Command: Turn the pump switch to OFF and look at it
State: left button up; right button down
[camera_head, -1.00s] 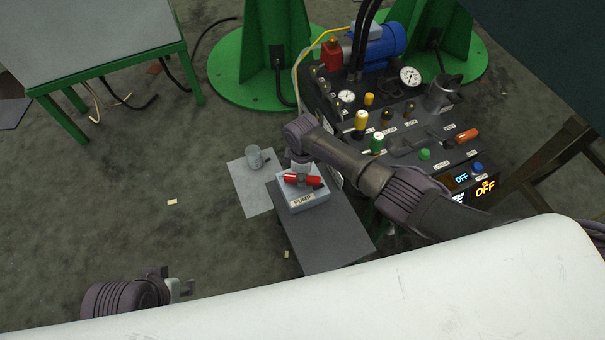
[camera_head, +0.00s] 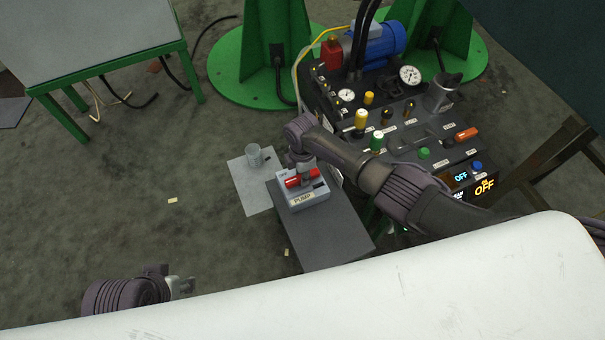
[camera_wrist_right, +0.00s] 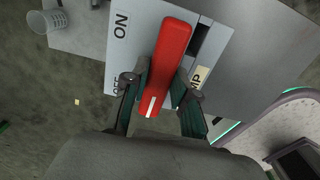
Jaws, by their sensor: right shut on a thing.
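The pump switch is a long red handle (camera_head: 296,181) on a light grey box (camera_head: 318,196) labelled PUMP. In the right wrist view the handle (camera_wrist_right: 172,50) lies at a slant across the box face (camera_wrist_right: 140,22), with a white line at its near end. ON is readable beside it; the OFF label (camera_wrist_right: 117,86) is partly hidden by a finger. My right gripper (camera_wrist_right: 160,92) has its fingers on both sides of the handle and is shut on it. It also shows from above in the head view (camera_head: 302,168). My left gripper (camera_head: 186,287) is far off at lower left, its opening unclear.
The box stands on a dark grey stand (camera_head: 330,238). Beside it a clear cup (camera_head: 254,154) stands on a pale sheet (camera_head: 248,190). A dark control panel (camera_head: 405,148) with knobs and gauges is to the right, with lit OFF displays (camera_head: 485,187).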

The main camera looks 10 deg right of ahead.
jog(key=shift+a, duration=0.1)
jog(key=c, duration=0.9)
grip_release()
notch_tip(320, 180, up, 12)
dwell(0.3)
